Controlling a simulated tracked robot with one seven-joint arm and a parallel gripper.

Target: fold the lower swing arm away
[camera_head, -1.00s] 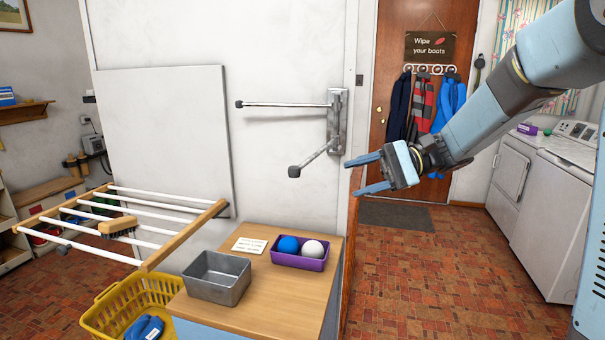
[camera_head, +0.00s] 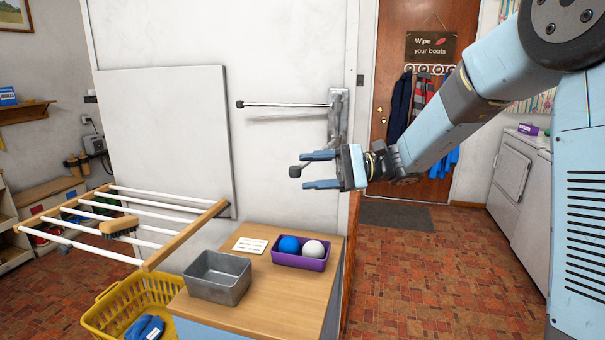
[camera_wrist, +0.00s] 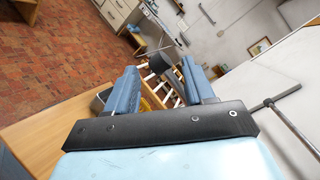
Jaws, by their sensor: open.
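The lower swing arm shows in the head view mainly as its dark end knob (camera_head: 295,171); most of its rod is hidden behind my gripper. My gripper (camera_head: 304,171) is open, one finger above the other in the picture, with the knob showing at the fingertips between them. I cannot tell whether either finger touches it. In the wrist view a dark rounded shape (camera_wrist: 161,63), apparently this knob, shows between the open fingers. The upper swing arm (camera_head: 285,105) sticks out leftward from the metal wall bracket (camera_head: 339,105), above my gripper.
A wooden counter (camera_head: 262,303) below holds a metal tin (camera_head: 217,278), a purple tray (camera_head: 300,262) with two balls, and a card (camera_head: 250,245). A drying rack (camera_head: 180,228) with a brush (camera_head: 119,226) juts out at left above a yellow basket (camera_head: 105,318).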

